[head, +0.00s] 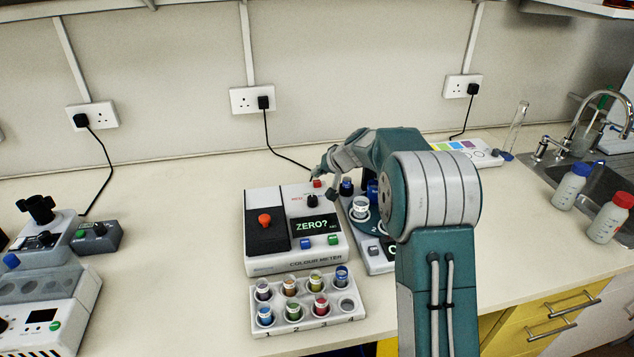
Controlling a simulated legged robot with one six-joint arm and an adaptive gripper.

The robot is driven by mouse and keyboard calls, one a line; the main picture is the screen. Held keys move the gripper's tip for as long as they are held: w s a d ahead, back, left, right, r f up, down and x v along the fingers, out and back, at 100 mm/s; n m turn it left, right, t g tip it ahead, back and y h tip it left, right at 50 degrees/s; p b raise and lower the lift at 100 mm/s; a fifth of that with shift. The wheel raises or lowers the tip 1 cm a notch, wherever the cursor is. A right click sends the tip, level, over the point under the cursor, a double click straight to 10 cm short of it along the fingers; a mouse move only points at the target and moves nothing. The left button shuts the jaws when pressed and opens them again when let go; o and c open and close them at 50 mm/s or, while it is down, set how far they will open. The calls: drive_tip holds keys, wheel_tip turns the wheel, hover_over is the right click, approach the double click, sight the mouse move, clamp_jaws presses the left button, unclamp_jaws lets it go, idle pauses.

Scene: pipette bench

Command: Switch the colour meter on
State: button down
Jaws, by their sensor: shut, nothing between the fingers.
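The colour meter (288,257) stands on the bench, left of my arm. Its screen (314,225) is lit and reads "ZERO?" in green. A red switch (317,184) and a black knob (311,200) sit at its back right, and a blue and a green button lie below the screen. A black lid with an orange-red knob (265,219) is on its left side. My gripper (321,182) is shut and empty, at the red switch by the meter's back right corner. I cannot tell whether it touches the switch.
A rack (258,329) of several coloured vials stands in front of the meter. Another device with a round carousel (372,225) is close on the right, partly behind my arm. A black cable (277,150) runs from a wall socket behind the meter.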

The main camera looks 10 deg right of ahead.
sight(318, 183)
drive_tip(key=shift+r, duration=3.05)
drive_tip(key=shift+s, duration=0.1)
drive_tip(key=s+a+r+n+g+h, duration=0.1)
drive_tip(key=s+r, duration=0.3)
drive_tip(key=s, duration=0.7)
drive_tip(key=s+a+r+h, duration=0.15)
drive_tip(key=s+r, duration=0.35)
drive_tip(key=s, duration=0.7)
drive_tip(key=s+d+f+h, duration=0.1)
drive_tip(key=s+f, duration=0.1)
drive_tip(key=s, duration=0.9)
drive_tip(key=s+d+f+h, duration=0.1)
drive_tip(key=s+f+h, duration=0.1)
drive_tip(key=s, duration=0.9)
drive_tip(key=shift+s+d+f+n+g, duration=0.2)
drive_tip(key=shift+f+n+g, duration=0.2)
drive_tip(key=shift+f, duration=0.45)
